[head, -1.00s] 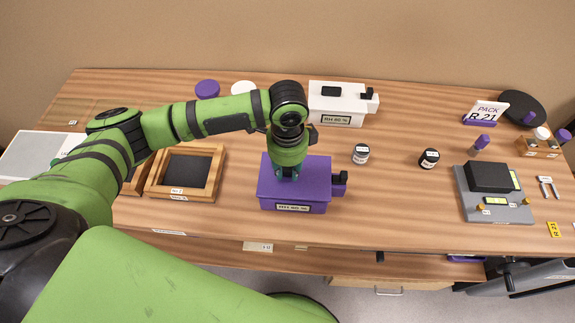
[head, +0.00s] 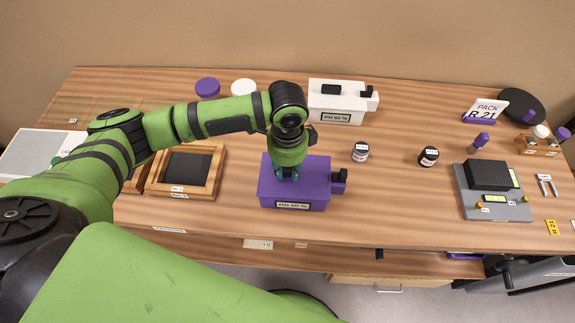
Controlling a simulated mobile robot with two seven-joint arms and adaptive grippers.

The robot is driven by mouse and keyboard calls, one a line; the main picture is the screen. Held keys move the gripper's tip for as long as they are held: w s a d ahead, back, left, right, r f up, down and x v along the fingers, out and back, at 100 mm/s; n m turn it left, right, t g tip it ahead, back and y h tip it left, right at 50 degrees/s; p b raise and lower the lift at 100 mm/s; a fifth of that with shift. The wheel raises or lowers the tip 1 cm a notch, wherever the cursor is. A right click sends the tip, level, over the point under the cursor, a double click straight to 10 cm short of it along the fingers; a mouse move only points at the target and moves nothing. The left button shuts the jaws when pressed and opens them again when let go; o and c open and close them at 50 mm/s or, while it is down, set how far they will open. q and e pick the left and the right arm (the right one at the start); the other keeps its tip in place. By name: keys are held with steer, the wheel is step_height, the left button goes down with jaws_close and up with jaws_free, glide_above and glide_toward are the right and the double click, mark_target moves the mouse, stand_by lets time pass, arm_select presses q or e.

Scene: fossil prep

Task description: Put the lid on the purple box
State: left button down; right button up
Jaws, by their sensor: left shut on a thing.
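The purple box (head: 292,207) stands on the wooden table near its front edge, with a label on its front and a purple-and-black latch part on its right side. A purple lid (head: 315,175) shows on top of the box and looks level with its rim; I cannot tell whether it is fully seated. My left gripper (head: 286,174) points down at the lid's middle and is shut on it, probably by a handle that the fingers hide. My right gripper is not in view.
A white box (head: 338,112) stands behind. Wooden frames (head: 184,171) lie to the left. Two small jars (head: 360,152) (head: 428,156) and a grey device (head: 492,205) are to the right. Purple and white discs (head: 207,88) (head: 243,87) lie at the back.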

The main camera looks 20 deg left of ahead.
mark_target(288, 171)
arm_select(q)
steer(key=shift+f, duration=0.3)
steer(key=c, duration=0.9)
jaws_free()
steer(key=shift+c, duration=0.2)
step_height(288, 171, up, 12)
